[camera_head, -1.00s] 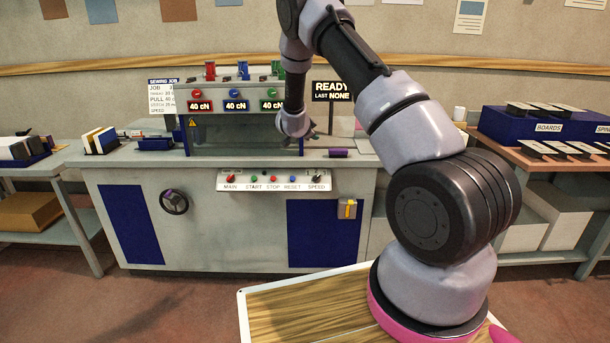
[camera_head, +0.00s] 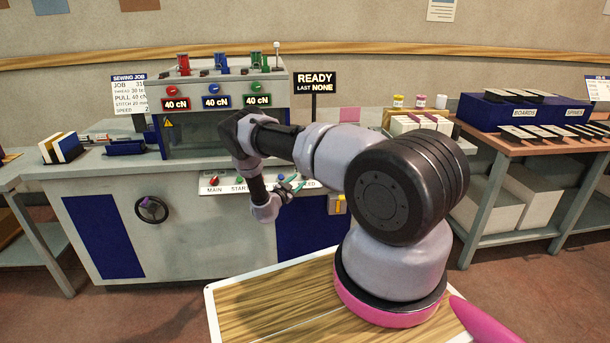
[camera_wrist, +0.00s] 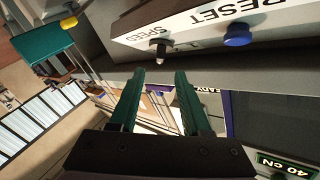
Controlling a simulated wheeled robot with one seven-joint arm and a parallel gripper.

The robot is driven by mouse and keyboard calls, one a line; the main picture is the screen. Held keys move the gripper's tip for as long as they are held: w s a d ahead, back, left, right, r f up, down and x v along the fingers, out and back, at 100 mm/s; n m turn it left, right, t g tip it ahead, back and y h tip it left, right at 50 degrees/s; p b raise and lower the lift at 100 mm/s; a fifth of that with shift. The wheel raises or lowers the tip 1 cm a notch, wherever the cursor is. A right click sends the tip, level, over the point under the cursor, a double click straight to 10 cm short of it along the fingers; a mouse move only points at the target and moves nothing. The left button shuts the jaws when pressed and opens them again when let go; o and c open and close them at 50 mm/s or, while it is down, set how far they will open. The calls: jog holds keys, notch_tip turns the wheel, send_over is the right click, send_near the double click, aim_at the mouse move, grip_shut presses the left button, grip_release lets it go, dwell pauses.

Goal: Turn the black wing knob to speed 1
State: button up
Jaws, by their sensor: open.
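The black wing knob (camera_wrist: 160,48) sits on the white panel strip by the word SPEED in the wrist view. Its numbers and pointer setting cannot be read. In the head view my arm and gripper cover the knob's place at the right end of the control strip (camera_head: 208,189). My gripper (camera_wrist: 160,74) is open and empty, its two teal fingers apart and tips close to the knob, with the knob seen between and just beyond them. Contact cannot be told. In the head view my gripper (camera_head: 291,184) is in front of the strip's right part.
The blue RESET button (camera_wrist: 237,35) is beside the knob. The red MAIN knob (camera_head: 213,181) is at the strip's left end. A yellow-marked box (camera_head: 338,205) hangs below right. A handwheel (camera_head: 151,209) is at left. The sign (camera_head: 315,82) reads READY, LAST NONE.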

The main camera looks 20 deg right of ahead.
jog(key=x, duration=0.7)
jog(key=shift+w+d, duration=0.25)
jog(key=shift+d, duration=0.05)
grip_shut()
